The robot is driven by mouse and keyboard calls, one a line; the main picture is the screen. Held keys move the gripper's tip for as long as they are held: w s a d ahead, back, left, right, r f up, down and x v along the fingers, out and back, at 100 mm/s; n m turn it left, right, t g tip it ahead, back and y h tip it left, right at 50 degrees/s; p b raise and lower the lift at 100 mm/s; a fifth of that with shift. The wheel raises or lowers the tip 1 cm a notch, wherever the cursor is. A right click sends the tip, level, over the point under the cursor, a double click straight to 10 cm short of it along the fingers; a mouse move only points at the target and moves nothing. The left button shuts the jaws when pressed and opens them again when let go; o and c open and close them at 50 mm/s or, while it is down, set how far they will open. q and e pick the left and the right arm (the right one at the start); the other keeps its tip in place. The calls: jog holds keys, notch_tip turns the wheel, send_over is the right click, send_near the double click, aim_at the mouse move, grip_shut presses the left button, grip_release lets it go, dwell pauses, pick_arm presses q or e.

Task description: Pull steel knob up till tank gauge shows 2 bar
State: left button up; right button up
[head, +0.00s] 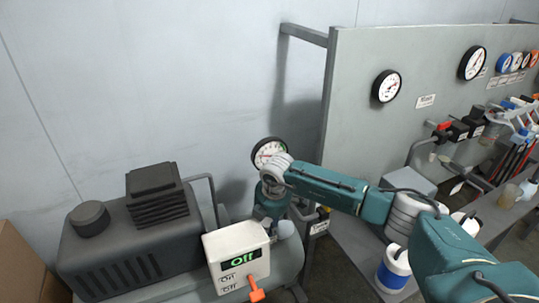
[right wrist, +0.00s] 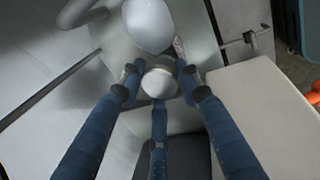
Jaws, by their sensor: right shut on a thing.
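My right gripper (head: 270,208) reaches down beside the control box on the compressor. In the right wrist view its blue fingers (right wrist: 160,88) are closed around a small rounded steel knob (right wrist: 159,82). In the head view the fingers and the knob are hidden behind my wrist and the box. The round tank gauge (head: 266,151) stands just behind my right wrist, which covers its lower part. It has a white face with a black rim; its needle is too small to read. My left gripper is not in view.
The control box (head: 236,250) displays "Off" and has an orange lever (head: 256,291). A pale rounded part (right wrist: 148,24) sits close by the knob in the wrist view. The dark compressor motor (head: 135,245) is left. A panel with gauges (head: 386,86) stands right, above a bench.

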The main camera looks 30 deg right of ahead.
jog(key=shift+w+f+b, duration=0.15)
jog(key=shift+f+b, duration=0.1)
jog(key=shift+b, duration=0.05)
dwell(0.7)
jog(key=o, duration=2.3)
jog(key=shift+f, duration=0.15)
jog(key=shift+w+r+p+v, duration=0.1)
jog(key=shift+w+p+v, duration=0.15)
jog(key=shift+p+v, duration=0.75)
jog(key=shift+w+r+p+v, duration=0.1)
jog(key=shift+w+p+v, duration=0.35)
jog(key=shift+v, duration=0.8)
jog(key=shift+w+p+v, duration=0.1)
jog(key=shift+p+v, duration=0.85)
jog(key=shift+v, duration=0.2)
jog(key=shift+s+d, duration=0.1)
